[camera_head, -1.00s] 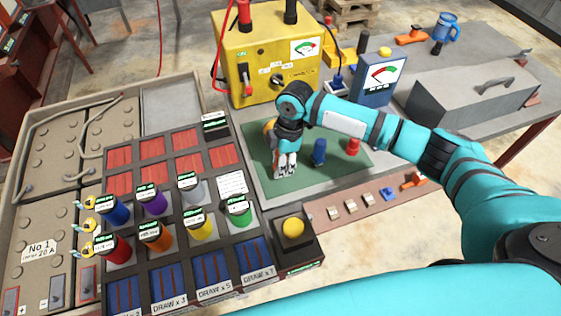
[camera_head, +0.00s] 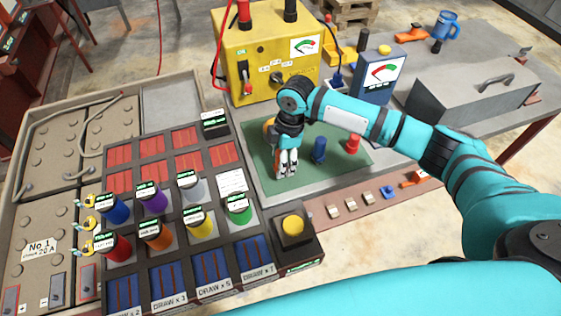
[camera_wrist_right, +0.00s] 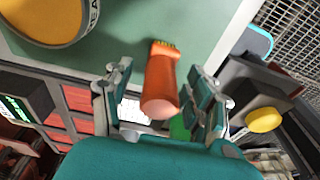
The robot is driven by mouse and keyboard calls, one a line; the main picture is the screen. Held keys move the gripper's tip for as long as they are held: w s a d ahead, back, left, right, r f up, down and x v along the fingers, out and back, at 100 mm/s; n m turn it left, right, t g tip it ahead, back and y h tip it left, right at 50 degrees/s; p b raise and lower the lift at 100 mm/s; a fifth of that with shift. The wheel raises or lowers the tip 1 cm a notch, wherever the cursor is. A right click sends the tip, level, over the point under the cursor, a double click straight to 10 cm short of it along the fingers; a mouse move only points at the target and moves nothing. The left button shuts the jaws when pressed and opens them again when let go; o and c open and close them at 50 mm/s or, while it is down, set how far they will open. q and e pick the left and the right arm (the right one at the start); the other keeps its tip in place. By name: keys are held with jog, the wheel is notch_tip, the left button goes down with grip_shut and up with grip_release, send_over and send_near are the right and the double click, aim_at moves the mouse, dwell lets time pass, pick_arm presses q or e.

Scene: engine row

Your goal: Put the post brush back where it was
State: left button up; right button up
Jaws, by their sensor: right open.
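The post brush (camera_wrist_right: 162,82), with an orange handle and short dark bristles at its far end, is between the two fingers of my right gripper (camera_wrist_right: 160,75) in the right wrist view. There is a gap between the brush and the fingers, which are open. In the head view, my right gripper (camera_head: 287,172) points down over the green mat (camera_head: 335,165) and hides most of the brush. Whether the brush is touching the mat is hard to tell. My left gripper is not in view.
A blue post (camera_head: 319,150) and a red post (camera_head: 353,144) stand on the mat right of the gripper. A round yellow-orange object (camera_wrist_right: 45,22) is close by. A yellow box (camera_head: 262,55) is behind, and a tray of coloured cylinders (camera_head: 155,236) is left.

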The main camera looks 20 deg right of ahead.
jog(key=r, duration=0.3)
jog(key=d+r+b, duration=0.1)
jog(key=r, duration=0.5)
jog(key=shift+w+d+r+b, duration=0.1)
jog(key=shift+d+r+b, duration=0.15)
jog(key=shift+r+b, duration=0.1)
jog(key=shift+d+r, duration=0.1)
jog(key=shift+r, duration=0.35)
